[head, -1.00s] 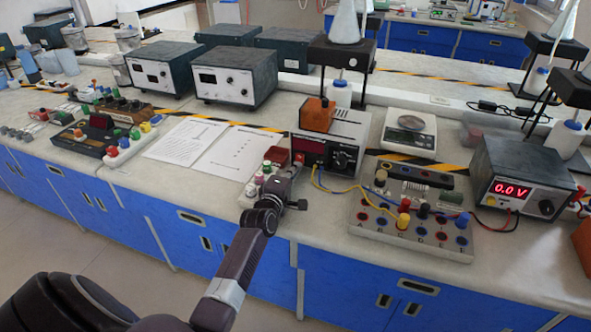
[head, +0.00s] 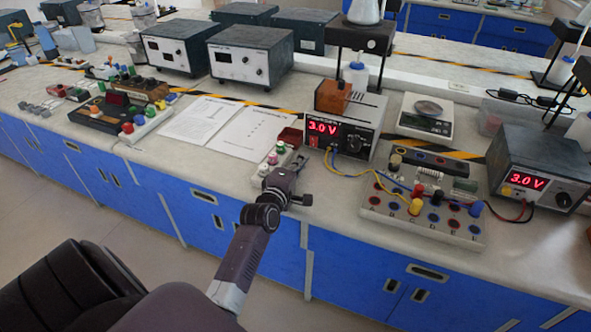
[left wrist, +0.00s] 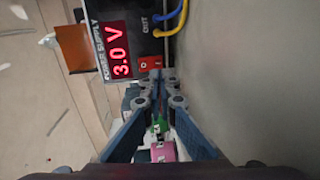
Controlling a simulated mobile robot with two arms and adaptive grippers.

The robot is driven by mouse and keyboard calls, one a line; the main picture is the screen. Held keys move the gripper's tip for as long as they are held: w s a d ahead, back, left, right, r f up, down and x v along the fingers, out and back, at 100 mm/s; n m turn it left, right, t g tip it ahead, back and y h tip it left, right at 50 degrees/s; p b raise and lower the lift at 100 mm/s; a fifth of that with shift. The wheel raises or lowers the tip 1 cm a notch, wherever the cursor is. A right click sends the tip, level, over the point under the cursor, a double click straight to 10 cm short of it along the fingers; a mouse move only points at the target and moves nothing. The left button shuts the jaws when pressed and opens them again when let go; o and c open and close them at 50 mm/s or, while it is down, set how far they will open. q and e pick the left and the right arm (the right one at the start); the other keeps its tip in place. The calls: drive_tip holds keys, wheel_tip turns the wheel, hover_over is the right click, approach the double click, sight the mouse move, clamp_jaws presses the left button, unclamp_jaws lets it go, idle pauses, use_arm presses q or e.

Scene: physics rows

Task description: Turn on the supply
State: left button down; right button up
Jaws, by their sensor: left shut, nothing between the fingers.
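The power supply (head: 339,134) stands on the bench right of the papers, and its red display reads 3.0 V. Its red rocker switch (head: 314,141) is below the display at the left of the front panel. In the left wrist view the switch (left wrist: 150,63) is just ahead of the fingertips, beside the lit display. My left gripper (head: 303,160) is shut and empty, in front of the supply's lower left; its closed fingertips (left wrist: 158,76) show close to the switch. Whether they touch it I cannot tell. My right gripper is not in view.
A meter (head: 537,170) at the right also reads 3.0 V. Blue and yellow wires run from the supply to the terminal board (head: 425,208). Colored binding posts (head: 271,160) stand beside my left gripper. Papers (head: 228,132) lie flat to the left.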

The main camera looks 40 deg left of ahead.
use_arm(q)
drive_tip(key=v, duration=0.6)
idle(0.5)
